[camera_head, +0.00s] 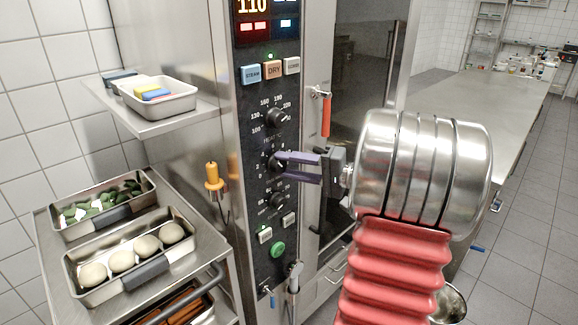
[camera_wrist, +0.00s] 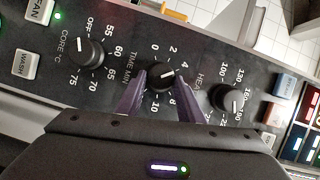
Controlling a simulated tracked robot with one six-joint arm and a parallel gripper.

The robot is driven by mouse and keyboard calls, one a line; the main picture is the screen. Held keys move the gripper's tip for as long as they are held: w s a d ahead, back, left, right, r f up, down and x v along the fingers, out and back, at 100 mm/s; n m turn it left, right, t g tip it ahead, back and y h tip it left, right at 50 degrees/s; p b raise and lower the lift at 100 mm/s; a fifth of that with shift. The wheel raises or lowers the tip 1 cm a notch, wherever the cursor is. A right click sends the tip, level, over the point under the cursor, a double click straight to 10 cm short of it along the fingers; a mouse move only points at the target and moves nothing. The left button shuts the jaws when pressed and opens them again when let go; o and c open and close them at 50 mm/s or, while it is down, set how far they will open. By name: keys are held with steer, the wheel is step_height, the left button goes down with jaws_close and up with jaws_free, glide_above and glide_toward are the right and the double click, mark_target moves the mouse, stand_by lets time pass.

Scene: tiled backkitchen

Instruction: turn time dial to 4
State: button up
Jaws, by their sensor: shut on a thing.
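The time dial (camera_wrist: 161,77) is a black knob under the "TIME MIN" lettering, in the middle of the wrist view. Its white pointer line slants to the upper right, roughly toward the 4. In the head view the dial (camera_head: 276,162) is the middle knob on the black control panel (camera_head: 262,225), partly behind the fingers. My gripper (camera_wrist: 161,98) has a purple finger on each side of the knob and is shut on it. In the head view my gripper (camera_head: 284,167) reaches the panel from the right.
The heat dial (camera_head: 277,118) is above and the core dial (camera_head: 278,200) below, both close to the fingers. A red-handled lever (camera_head: 326,115) is right of the panel. A yellow-handled probe (camera_head: 214,182) hangs left, near a trolley with trays (camera_head: 160,277).

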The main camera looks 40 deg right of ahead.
steer(key=shift+a+f, duration=0.1)
steer(key=shift+a, duration=0.05)
steer(key=o, duration=1)
steer(key=shift+w, duration=0.1)
steer(key=shift+o, duration=0.2)
steer(key=f+v, duration=0.1)
steer(key=v, duration=1.2)
steer(key=shift+s+d+r, duration=0.25)
steer(key=shift+s+r, duration=0.1)
steer(key=shift+r, duration=0.15)
